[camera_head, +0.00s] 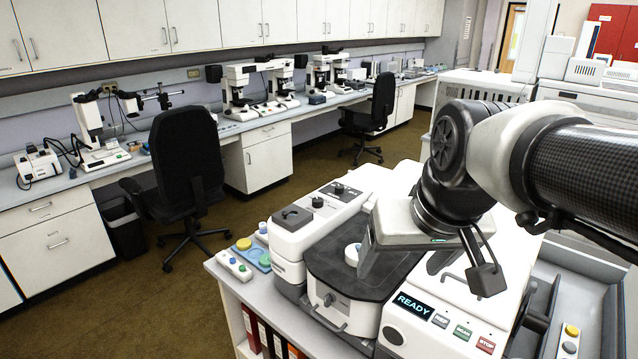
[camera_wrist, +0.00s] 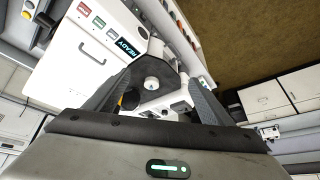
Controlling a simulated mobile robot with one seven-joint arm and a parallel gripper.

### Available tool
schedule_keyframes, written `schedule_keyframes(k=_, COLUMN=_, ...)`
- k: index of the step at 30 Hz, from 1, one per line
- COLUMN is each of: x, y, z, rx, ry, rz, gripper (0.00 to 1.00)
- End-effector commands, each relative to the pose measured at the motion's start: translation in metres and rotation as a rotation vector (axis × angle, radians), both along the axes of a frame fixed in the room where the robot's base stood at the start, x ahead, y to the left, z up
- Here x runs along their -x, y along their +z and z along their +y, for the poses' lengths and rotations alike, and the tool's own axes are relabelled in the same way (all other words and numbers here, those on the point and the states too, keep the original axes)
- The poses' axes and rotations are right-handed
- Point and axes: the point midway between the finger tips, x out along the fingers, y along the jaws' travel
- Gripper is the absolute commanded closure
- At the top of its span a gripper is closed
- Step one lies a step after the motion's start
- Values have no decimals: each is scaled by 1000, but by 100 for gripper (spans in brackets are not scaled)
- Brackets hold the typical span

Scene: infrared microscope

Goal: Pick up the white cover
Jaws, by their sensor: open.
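A small round white piece, which looks like the white cover (camera_head: 352,254), sits on the dark recessed stage (camera_head: 335,278) of the white microscope instrument. In the wrist view the white cover (camera_wrist: 151,83) shows whole, between and beyond my two fingers. My gripper (camera_head: 366,262) is above the right side of the stage, tilted downward. In the wrist view my gripper (camera_wrist: 158,80) has its fingers wide apart with nothing between them. I cannot tell the exact gap to the cover.
The instrument has a lit READY display (camera_head: 413,305) and raised white housings on both sides of the stage. A blue tray (camera_head: 254,254) with coloured caps lies at the bench's left. A black chair (camera_head: 187,165) stands on the open brown floor.

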Motion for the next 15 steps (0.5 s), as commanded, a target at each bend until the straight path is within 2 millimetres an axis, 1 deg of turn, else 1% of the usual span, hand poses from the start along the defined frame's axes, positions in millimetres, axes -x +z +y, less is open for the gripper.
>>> schedule_keyframes(k=1, x=-24, y=-4, z=0, rx=-6, ry=2, rz=17, gripper=25)
schedule_keyframes(k=2, x=-37, y=-4, z=0, rx=-8, ry=4, rz=22, gripper=25)
schedule_keyframes(k=3, x=-55, y=-5, z=-1, rx=-11, ry=5, rz=27, gripper=25)
schedule_keyframes(k=5, x=-83, y=-9, z=-2, rx=-13, ry=5, rz=34, gripper=25)
schedule_keyframes(k=6, x=-101, y=-13, z=-2, rx=-13, ry=5, rz=40, gripper=25)
schedule_keyframes(k=8, x=-129, y=-22, z=-3, rx=-9, ry=5, rz=49, gripper=25)
schedule_keyframes(k=9, x=-147, y=-28, z=-4, rx=-5, ry=6, rz=53, gripper=25)
schedule_keyframes(k=12, x=-186, y=-46, z=-5, rx=5, ry=7, rz=64, gripper=25)
schedule_keyframes(k=15, x=-215, y=-63, z=-6, rx=19, ry=10, rz=70, gripper=25)
